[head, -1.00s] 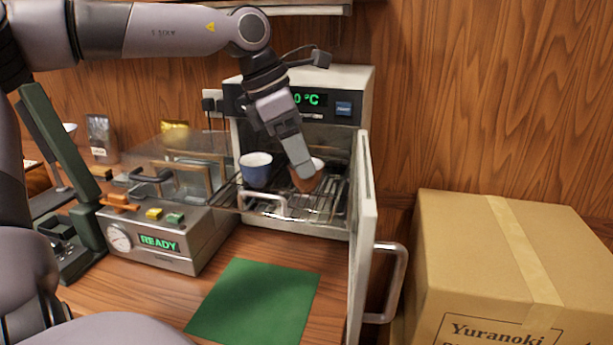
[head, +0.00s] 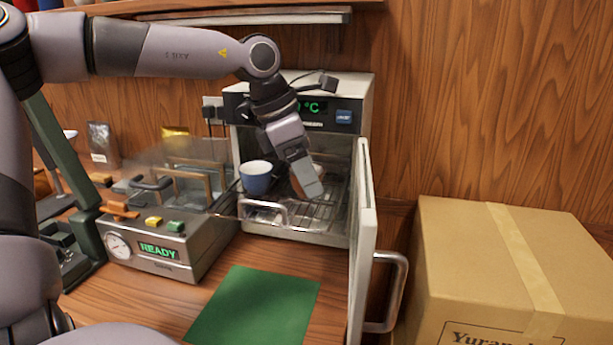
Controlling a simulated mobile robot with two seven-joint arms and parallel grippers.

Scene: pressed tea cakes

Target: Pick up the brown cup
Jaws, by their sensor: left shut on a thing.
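The brown cup (head: 296,184) is inside the open oven-like cabinet, on or just above its wire rack; I cannot tell which. Only a small part of it shows, at the left side of my left gripper, which hides the rest. My left gripper (head: 312,189) reaches down into the cabinet from above and is shut on the brown cup. My right gripper is not in view.
A blue cup (head: 256,181) stands on the rack (head: 318,214), close left of the gripper. The cabinet's open door (head: 360,250) bounds the right side. A green mat (head: 255,305) lies bare in front. A cardboard box (head: 470,270) stands at right.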

